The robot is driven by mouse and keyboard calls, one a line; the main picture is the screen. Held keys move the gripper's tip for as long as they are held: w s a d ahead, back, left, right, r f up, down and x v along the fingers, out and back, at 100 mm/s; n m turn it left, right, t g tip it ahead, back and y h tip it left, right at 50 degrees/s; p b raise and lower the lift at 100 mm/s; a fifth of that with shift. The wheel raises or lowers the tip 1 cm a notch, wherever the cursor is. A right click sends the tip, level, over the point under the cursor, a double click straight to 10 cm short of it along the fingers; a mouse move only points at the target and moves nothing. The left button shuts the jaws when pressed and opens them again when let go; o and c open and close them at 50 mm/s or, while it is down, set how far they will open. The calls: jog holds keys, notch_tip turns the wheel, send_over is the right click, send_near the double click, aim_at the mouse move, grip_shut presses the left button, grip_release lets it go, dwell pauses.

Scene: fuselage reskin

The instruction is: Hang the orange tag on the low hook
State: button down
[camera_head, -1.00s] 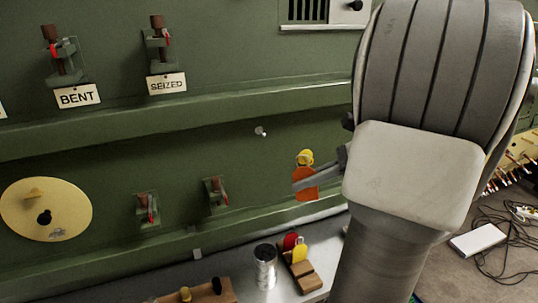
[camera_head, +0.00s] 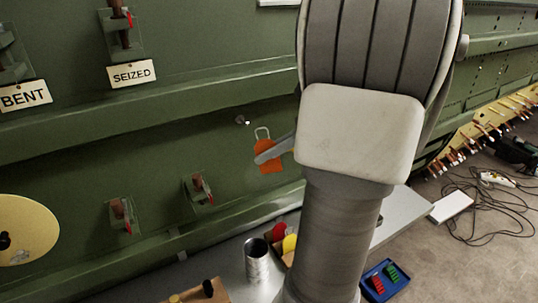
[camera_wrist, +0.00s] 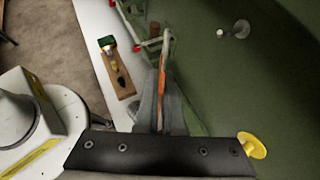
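The orange tag (camera_head: 271,167) is held upright between the fingers of my gripper (camera_head: 266,154), with its wire loop sticking up. In the wrist view, the tag (camera_wrist: 164,68) shows nearly edge-on between the fingers (camera_wrist: 160,100). A small silver hook-like peg (camera_head: 242,120) stands out from the green wall, up and left of the tag. It also shows in the wrist view (camera_wrist: 232,31), up and right of the tag. The loop and peg are apart.
A green ledge (camera_head: 160,108) runs above the peg.

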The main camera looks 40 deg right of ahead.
jog(key=shift+w+d+f+b, duration=0.15)
jog(key=shift+w+d, duration=0.1)
jog(key=shift+w, duration=0.9)
jog(key=shift+w+d+f+b, duration=0.15)
jog(key=shift+w+d, duration=0.15)
jog(key=shift+w, duration=0.85)
jog(key=shift+w+d+f+b, duration=0.15)
jog(key=shift+w+d, duration=0.1)
jog(key=shift+w, duration=0.9)
jog(key=shift+w+d+f, duration=0.15)
jog(key=shift+w+f, duration=0.2)
jog(key=shift+w, duration=0.05)
jog(key=shift+f, duration=0.1)
jog(key=c, duration=1)
grip_release()
jog(key=shift+o, duration=0.2)
jog(key=v, duration=1.7)
jog(key=shift+s, duration=0.25)
